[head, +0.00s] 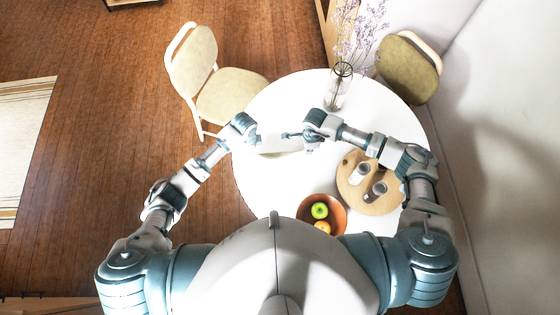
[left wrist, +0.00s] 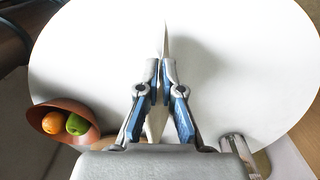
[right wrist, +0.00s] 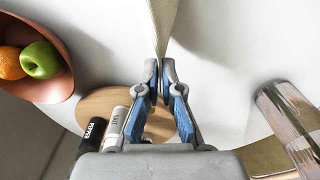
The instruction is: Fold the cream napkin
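The cream napkin (head: 282,153) hangs between my two grippers above the white round table, seen as a pale strip in the head view. In the left wrist view it shows nearly edge-on as a thin sliver (left wrist: 167,40) running up from the fingertips. My left gripper (left wrist: 165,62) is shut on it. In the right wrist view the napkin (right wrist: 161,22) narrows down to the fingertips of my right gripper (right wrist: 160,66), which is shut on it. Most of the napkin's face is hidden in the wrist views.
The white table (head: 260,185) holds a brown bowl (head: 308,207) with a green apple and an orange fruit. A round wooden board (head: 350,188) carries salt and pepper shakers. A glass vase (head: 338,90) with purple flowers stands at the back. Chairs flank the table.

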